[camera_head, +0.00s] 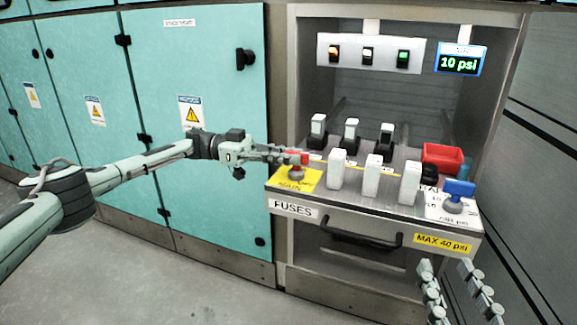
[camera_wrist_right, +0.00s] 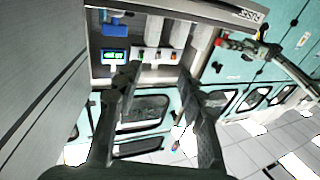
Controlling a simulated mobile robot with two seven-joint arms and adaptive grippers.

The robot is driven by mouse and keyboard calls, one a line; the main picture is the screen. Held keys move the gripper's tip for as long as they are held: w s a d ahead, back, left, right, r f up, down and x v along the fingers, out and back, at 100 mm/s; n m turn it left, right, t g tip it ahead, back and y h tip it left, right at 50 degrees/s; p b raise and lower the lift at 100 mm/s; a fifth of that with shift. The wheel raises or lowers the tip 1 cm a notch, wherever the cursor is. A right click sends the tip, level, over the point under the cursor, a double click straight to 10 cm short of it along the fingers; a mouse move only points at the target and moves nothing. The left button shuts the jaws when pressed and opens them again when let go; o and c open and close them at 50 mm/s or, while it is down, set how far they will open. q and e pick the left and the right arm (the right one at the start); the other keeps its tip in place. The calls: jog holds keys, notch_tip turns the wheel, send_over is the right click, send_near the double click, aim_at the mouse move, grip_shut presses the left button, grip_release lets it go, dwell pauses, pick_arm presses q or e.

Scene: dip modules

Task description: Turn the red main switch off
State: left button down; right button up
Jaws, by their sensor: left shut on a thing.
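The red main switch (camera_head: 301,157) stands on a yellow plate (camera_head: 299,181) at the left front of the fuse drawer. My left gripper (camera_head: 290,156) reaches in from the left and is shut on the red switch handle. The fingers partly cover the handle, so its exact turn angle is hard to tell. My right gripper (camera_head: 456,289) is low at the front right of the drawer, with its two fingers apart and nothing between them. In the right wrist view its fingers (camera_wrist_right: 162,85) are also spread and empty.
Several white fuses (camera_head: 372,176) stand on the drawer beside the switch. A blue valve handle (camera_head: 459,188) and a red bin (camera_head: 442,158) are at the right. A display (camera_head: 460,61) reads 10 psi. Lit rocker switches (camera_head: 368,54) are above. Teal cabinets (camera_head: 200,90) line the left.

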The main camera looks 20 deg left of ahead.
pick_arm(q)
jog(key=shift+d+f+m+g+b, duration=0.1)
jog(key=shift+d+m+g+b, duration=0.1)
jog(key=shift+m+g+b, duration=0.3)
jog(key=shift+g+b, duration=0.6)
jog(key=shift+b, duration=0.4)
jog(key=shift+r+m, duration=0.2)
jog(key=shift+m, duration=0.1)
pick_arm(e)
jog(key=s+r+t+y, duration=0.1)
jog(key=s+r+t, duration=0.1)
jog(key=r, duration=0.3)
jog(key=s+d+r+t+y, duration=0.1)
jog(key=s+r+t, duration=0.1)
jog(key=r+t, duration=0.3)
jog(key=shift+s+r+t, duration=0.15)
jog(key=shift+s+t, duration=0.15)
pick_arm(q)
jog(key=c, duration=1.5)
grip_release()
jog(key=shift+d, duration=0.1)
jog(key=shift+c, duration=0.2)
pick_arm(e)
jog(key=shift+d, duration=0.1)
